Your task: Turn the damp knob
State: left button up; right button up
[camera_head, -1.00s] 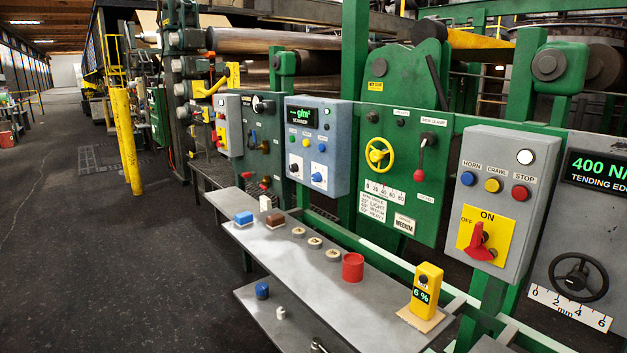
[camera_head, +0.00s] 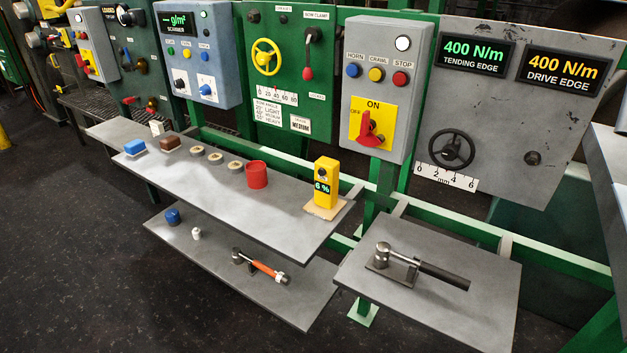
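No label reading "damp" is legible, so I cannot tell which knob it is. The blue-grey scanner box (camera_head: 200,50) at the upper left has a black knob (camera_head: 180,83) and a blue knob (camera_head: 205,89) on white plates, with small buttons above. Their lettering is too small to read. A yellow handheld meter (camera_head: 325,183) with a dark round part near its top and a "6 %" display stands upright on the upper shelf. Neither of my grippers shows in this view.
The grey upper shelf (camera_head: 215,205) holds a red cup (camera_head: 257,174), several rings and blocks. The lower shelf (camera_head: 215,272) holds an orange-handled hammer (camera_head: 262,266). A side shelf (camera_head: 440,320) bears a dark-handled tool (camera_head: 420,266). Dark floor (camera_head: 70,230) is open at left.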

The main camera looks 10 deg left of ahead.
aim_at(206, 89)
jog(key=i+j+z, duration=0.1)
jog(key=j, duration=0.4)
jog(key=i+j, duration=0.1)
jog(key=j, duration=0.4)
jog(key=i+j+z, duration=0.15)
jog(key=j, duration=0.35)
jog(key=j+z, duration=0.1)
jog(key=j, duration=0.45)
jog(key=i, duration=0.05)
